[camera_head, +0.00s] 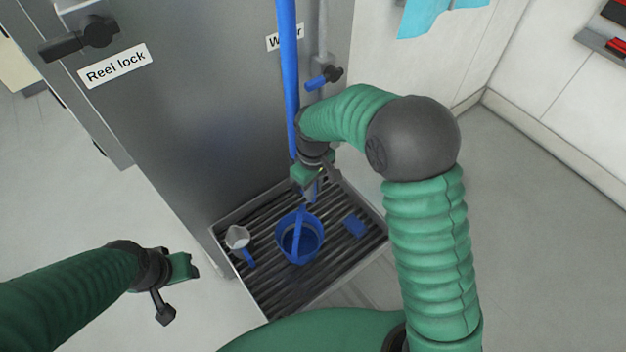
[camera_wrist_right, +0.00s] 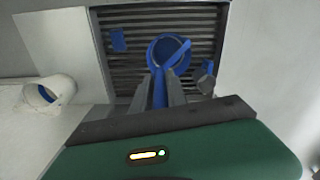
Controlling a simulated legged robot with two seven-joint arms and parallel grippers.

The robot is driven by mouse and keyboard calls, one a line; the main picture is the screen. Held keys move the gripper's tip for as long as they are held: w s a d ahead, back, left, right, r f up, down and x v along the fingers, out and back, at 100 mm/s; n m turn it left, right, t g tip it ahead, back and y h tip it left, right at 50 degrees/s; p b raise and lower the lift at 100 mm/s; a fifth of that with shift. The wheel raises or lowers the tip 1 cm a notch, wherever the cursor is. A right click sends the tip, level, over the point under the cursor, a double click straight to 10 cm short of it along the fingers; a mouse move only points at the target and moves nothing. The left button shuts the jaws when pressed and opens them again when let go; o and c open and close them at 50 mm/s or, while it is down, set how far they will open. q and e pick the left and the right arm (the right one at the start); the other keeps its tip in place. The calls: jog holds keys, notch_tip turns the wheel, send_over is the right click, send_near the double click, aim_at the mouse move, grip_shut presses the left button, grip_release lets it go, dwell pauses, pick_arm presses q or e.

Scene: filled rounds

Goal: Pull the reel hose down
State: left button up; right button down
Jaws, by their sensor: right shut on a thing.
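The blue reel hose (camera_head: 288,70) hangs straight down in front of the grey metal cabinet, from the top of the head view to my right gripper. My right gripper (camera_head: 311,190) is shut on the hose, above a slatted tray. In the right wrist view the hose (camera_wrist_right: 160,92) shows between the two grey fingers (camera_wrist_right: 160,90). A blue bucket (camera_head: 287,252) stands on the tray below; it also shows in the wrist view (camera_wrist_right: 157,54). My left gripper (camera_head: 190,267) is apart from everything, left of the tray; its finger opening is unclear.
The slatted tray (camera_head: 262,292) also holds a white-and-blue scoop (camera_head: 238,238) and a blue block (camera_head: 354,225). A dark lever (camera_head: 85,38) sits above the "Reel lock" label (camera_head: 115,66). A blue-handled valve (camera_head: 322,79) is on a pipe near the "Water" label.

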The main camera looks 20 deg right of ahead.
jog(key=shift+f+b, duration=0.4)
jog(key=shift+f, duration=1.05)
pick_arm(q)
jog(key=shift+f, duration=0.75)
pick_arm(e)
jog(key=c, duration=1.4)
grip_release()
jog(key=shift+o, duration=0.2)
jog(key=shift+r, duration=0.1)
notch_tip(320, 180, up, 17)
jog(key=shift+w+f+b, duration=0.1)
jog(key=shift+f+b, duration=0.05)
jog(key=shift+b, duration=0.55)
pick_arm(q)
jog(key=shift+f, duration=0.75)
